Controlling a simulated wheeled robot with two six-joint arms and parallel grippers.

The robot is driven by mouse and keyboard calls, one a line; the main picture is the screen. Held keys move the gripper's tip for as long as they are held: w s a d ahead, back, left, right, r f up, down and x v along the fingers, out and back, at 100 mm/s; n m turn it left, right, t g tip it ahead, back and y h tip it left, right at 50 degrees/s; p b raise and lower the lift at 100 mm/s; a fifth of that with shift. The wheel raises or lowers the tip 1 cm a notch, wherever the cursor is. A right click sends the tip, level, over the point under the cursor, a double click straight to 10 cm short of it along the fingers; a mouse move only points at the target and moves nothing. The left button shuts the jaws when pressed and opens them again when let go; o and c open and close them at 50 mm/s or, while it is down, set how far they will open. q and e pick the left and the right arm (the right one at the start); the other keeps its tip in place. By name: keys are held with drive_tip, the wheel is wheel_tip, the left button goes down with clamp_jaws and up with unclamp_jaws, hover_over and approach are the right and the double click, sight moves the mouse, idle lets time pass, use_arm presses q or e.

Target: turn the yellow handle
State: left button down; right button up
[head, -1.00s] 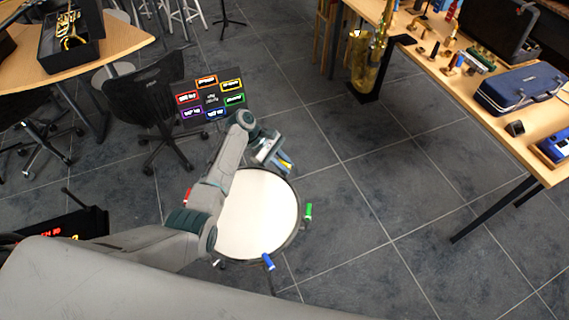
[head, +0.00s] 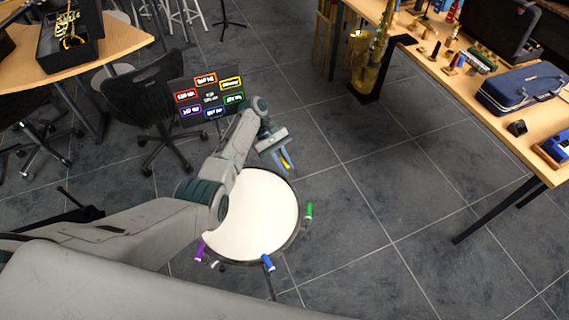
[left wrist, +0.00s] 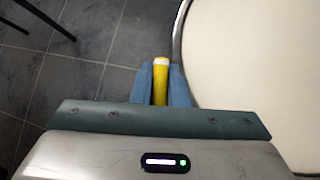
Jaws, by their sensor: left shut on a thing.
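The yellow handle (head: 285,162) sits at the far rim of a round drum with a white head (head: 262,220). My left gripper (head: 283,163) comes in from above at that rim and is shut on the yellow handle. In the left wrist view the yellow handle (left wrist: 161,84) lies between the two blue fingers (left wrist: 161,86), pointing up the picture beside the drum's metal rim. The handle's lower end is hidden by the gripper body. My right gripper is not in view.
Green (head: 309,211), blue (head: 268,262) and purple (head: 200,252) handles stand around the drum. A dark panel with coloured labels (head: 211,97) is behind my left arm. A black chair (head: 150,95) is at left. A table with instruments (head: 545,172) is at right; the floor between is clear.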

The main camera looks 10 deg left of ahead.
sight(284, 165)
use_arm(q)
drive_tip(key=shift+r, duration=0.1)
drive_tip(key=c, duration=1.4)
unclamp_jaws()
drive_tip(key=shift+c, duration=0.2)
drive_tip(key=shift+r, duration=0.25)
drive_tip(key=r, duration=0.1)
drive_tip(key=s+r, duration=0.1)
drive_tip(key=r, duration=0.1)
drive_tip(key=shift+d, duration=0.1)
drive_tip(key=s+d+p, duration=0.1)
drive_tip(key=s+p, duration=0.1)
drive_tip(key=s, duration=0.2)
drive_tip(key=s+r+p, duration=0.1)
drive_tip(key=s+p, duration=0.2)
drive_tip(key=s, duration=0.2)
drive_tip(key=s+d+p, duration=0.1)
drive_tip(key=s+p, duration=0.1)
drive_tip(key=s, duration=0.2)
drive_tip(key=shift+s+d+r+p, duration=0.3)
drive_tip(key=shift+s+d, duration=0.05)
drive_tip(key=shift+s, duration=0.5)
drive_tip(key=shift+f, duration=0.1)
